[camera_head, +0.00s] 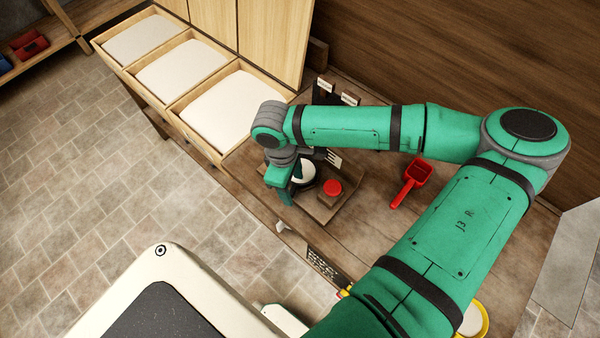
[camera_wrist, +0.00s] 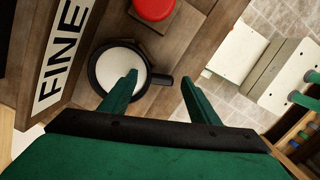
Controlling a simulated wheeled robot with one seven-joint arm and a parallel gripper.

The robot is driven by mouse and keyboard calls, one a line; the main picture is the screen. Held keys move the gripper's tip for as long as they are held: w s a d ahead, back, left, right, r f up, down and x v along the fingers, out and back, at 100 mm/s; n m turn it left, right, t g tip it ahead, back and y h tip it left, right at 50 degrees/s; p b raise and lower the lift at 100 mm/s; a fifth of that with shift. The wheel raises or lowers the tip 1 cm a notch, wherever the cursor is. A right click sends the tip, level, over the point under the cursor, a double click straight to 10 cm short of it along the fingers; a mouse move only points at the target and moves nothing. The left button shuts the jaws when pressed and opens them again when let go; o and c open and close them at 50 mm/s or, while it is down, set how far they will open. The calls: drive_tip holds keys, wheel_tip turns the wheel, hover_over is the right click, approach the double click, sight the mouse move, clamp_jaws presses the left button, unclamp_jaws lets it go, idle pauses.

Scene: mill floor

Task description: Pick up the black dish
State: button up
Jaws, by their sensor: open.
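The black dish (camera_wrist: 93,72) is round, with a dark rim, white contents and a short dark handle (camera_wrist: 160,79) on its right in the wrist view. It sits on a wooden surface. In the head view the dish (camera_head: 304,174) is partly hidden behind my arm's end. My gripper (camera_wrist: 158,77) is open, its two green fingers apart. In the wrist view the handle appears between the fingertips, and the left finger overlaps the dish's rim. I cannot tell whether they touch. The gripper also shows in the head view (camera_head: 284,192).
A red round piece (camera_head: 332,187) sits close beside the dish. A red scoop (camera_head: 412,180) lies farther right on the bench. Wooden bins (camera_head: 178,108) with white contents stand at the left. A "FINE" sign (camera_wrist: 62,55) is near the dish. A yellow-rimmed bowl (camera_head: 484,318) is at lower right.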

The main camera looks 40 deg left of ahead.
drive_tip(key=shift+f, duration=0.1)
drive_tip(key=shift+c, duration=0.4)
drive_tip(key=shift+w, duration=0.15)
clamp_jaws()
drive_tip(key=shift+r, duration=0.5)
wheel_tip(320, 180, up, 2)
drive_tip(key=shift+r, duration=0.2)
drive_tip(key=s+a+r, duration=0.3)
drive_tip(key=s+r, duration=0.6)
drive_tip(key=s, duration=0.4)
drive_tip(key=shift+s+a+r, duration=0.2)
drive_tip(key=shift+a+r, duration=0.1)
drive_tip(key=shift+a, duration=0.05)
